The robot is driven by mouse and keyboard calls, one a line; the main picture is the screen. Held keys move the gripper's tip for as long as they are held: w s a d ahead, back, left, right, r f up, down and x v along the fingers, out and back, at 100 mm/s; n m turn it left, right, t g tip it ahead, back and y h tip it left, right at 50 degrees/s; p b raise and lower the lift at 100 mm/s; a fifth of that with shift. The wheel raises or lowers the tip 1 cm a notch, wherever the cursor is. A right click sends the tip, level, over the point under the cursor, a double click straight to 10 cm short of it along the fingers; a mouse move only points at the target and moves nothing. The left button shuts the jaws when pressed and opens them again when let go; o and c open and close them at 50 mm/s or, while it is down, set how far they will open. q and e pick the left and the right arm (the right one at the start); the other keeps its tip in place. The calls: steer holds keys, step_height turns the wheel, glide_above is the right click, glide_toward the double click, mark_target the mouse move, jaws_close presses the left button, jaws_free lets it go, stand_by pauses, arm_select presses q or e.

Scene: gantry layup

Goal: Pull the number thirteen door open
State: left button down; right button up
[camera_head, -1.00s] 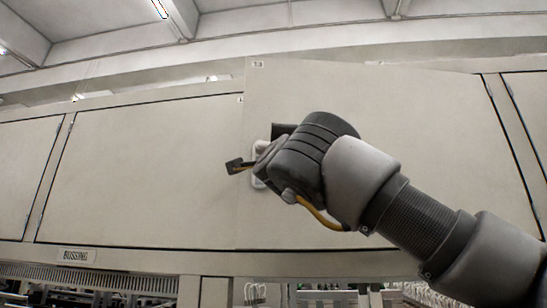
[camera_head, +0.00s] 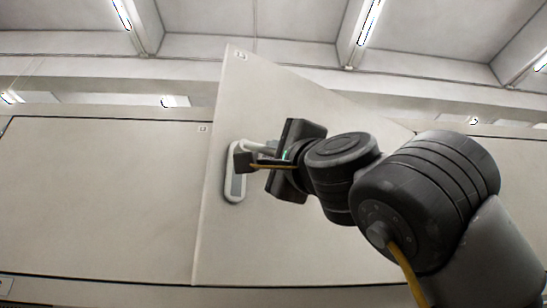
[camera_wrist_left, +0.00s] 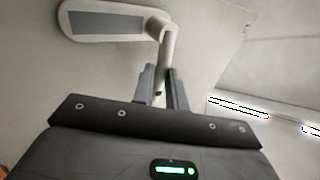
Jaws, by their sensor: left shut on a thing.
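The number thirteen door (camera_head: 300,225) is a pale grey panel with a small 13 label (camera_head: 241,55) at its top left corner. It stands ajar, its left edge out from the cabinet front. The handle (camera_head: 235,188) has a white rounded plate with a grey inset near that edge. My left gripper (camera_head: 256,160) is at the handle, its arm reaching in from the right. In the left wrist view, the fingers (camera_wrist_left: 162,90) are shut around the handle's lever (camera_wrist_left: 166,58), and the plate (camera_wrist_left: 100,22) shows above. My right gripper is not in view.
The neighbouring door (camera_head: 100,200), with a small label (camera_head: 203,128) at its top right, is flush and closed on the left. A ceiling with light strips (camera_head: 370,20) is above. My arm covers much of the right side.

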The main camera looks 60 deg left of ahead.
arm_select(q)
steer(key=shift+r, duration=0.1)
steer(key=c, duration=1.4)
jaws_free()
steer(key=shift+s, duration=0.1)
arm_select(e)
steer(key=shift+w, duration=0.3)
